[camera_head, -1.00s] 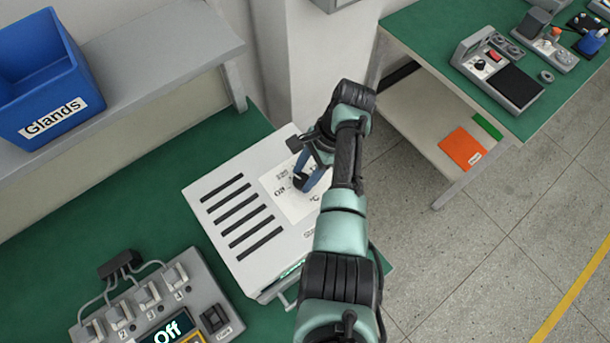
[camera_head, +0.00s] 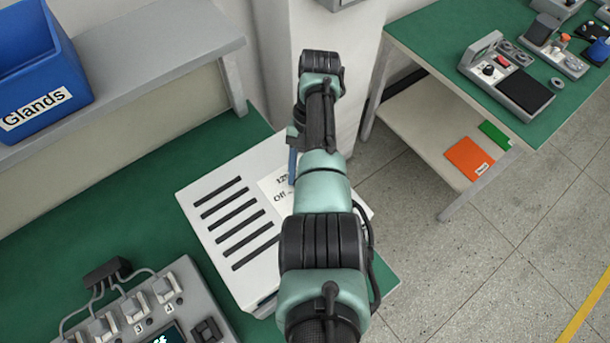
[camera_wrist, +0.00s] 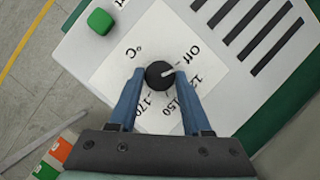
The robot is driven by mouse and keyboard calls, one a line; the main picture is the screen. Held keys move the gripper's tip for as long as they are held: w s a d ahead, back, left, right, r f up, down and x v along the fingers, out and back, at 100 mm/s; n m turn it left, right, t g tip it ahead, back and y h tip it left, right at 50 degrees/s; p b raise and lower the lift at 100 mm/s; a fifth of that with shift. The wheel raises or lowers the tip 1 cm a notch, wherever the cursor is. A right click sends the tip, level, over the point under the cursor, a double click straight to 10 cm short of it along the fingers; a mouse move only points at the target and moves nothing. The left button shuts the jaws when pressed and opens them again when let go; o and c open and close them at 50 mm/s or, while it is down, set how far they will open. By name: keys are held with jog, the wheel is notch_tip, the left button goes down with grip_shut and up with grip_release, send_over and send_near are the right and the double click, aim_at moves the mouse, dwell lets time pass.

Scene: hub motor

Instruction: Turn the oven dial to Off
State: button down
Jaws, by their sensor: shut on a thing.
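The oven is a white box with dark vent slots (camera_head: 235,218); it also shows in the wrist view (camera_wrist: 212,14). Its round black dial (camera_wrist: 160,75) sits on a white scale panel (camera_wrist: 128,50) marked Off, °C and temperatures. The dial's white pointer faces right in the wrist view, near the Off mark and the adjoining 12-something label; its exact alignment is hard to tell. My gripper (camera_wrist: 160,77) has its blue fingers on either side of the dial, shut on it. In the head view one blue finger shows, and my arm hides the dial.
A green button (camera_wrist: 100,21) is beside the panel. A control box (camera_head: 150,310) with several switches stands on the green bench at lower left. A blue Glands bin (camera_head: 45,70) is on the shelf. Another green table (camera_head: 440,50) stands at right, across open floor.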

jog(key=shift+n, duration=0.6)
jog(key=shift+h, duration=0.3)
jog(key=shift+c, duration=1.7)
grip_release()
jog(key=b+v, duration=0.1)
jog(key=v, duration=1.2)
jog(key=shift+w, duration=0.15)
jog(key=shift+f, duration=0.1)
